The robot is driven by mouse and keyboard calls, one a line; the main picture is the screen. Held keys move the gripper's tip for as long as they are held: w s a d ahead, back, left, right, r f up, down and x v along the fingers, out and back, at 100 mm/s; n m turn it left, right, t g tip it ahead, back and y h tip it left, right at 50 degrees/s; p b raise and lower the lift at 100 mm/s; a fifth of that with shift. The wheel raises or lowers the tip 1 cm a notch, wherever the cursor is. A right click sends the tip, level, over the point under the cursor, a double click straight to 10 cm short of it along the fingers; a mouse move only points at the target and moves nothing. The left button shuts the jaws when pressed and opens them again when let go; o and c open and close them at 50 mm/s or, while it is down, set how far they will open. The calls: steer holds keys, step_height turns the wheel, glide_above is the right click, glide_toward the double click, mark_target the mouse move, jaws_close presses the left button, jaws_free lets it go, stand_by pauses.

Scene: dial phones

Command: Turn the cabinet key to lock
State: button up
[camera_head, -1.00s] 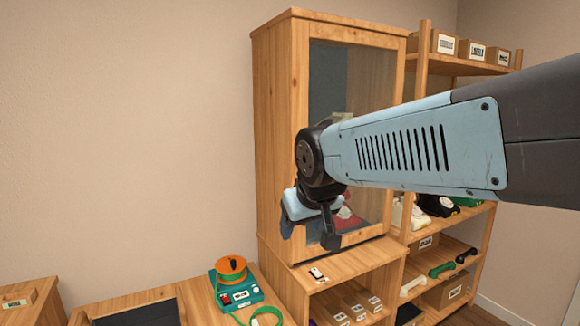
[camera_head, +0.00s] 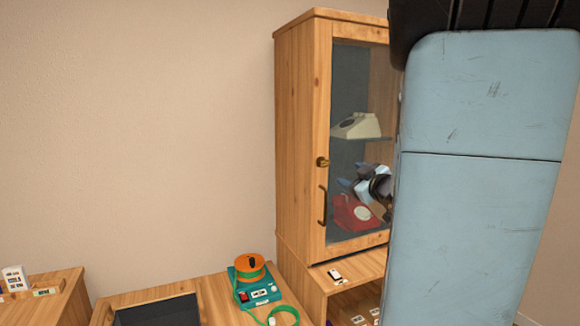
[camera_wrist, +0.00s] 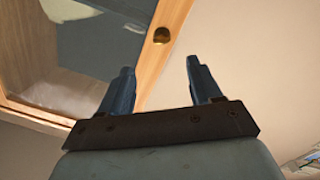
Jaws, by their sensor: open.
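The wooden cabinet (camera_head: 304,130) has a glass door. A small brass key or lock piece (camera_head: 322,162) sits on the door's left frame, above a dark bar handle (camera_head: 322,206). In the wrist view the brass piece (camera_wrist: 161,35) shows beyond the fingertips, roughly centred between them; its key shape is too small to tell. My gripper (camera_head: 352,178) is in front of the glass, right of the brass piece and apart from it. The wrist view shows its two blue fingers (camera_wrist: 160,77) spread and empty. The door looks closed.
A cream phone (camera_head: 357,126) and a red phone (camera_head: 352,214) stand behind the glass. A teal device with an orange spool (camera_head: 252,280) sits on the lower bench. My arm hides the cabinet's right side and the shelf beyond. The wall area left of the cabinet is free.

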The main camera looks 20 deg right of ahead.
mark_target(328, 163)
steer(key=shift+n+y, duration=0.3)
steer(key=shift+y, duration=0.2)
steer(key=w, duration=1.3)
steer(key=shift+w+a, duration=0.1)
steer(key=shift+w, duration=0.15)
steer(key=shift+c, duration=0.5)
steer(key=shift+f, duration=0.1)
steer(key=c, duration=0.9)
steer(key=shift+c, duration=0.2)
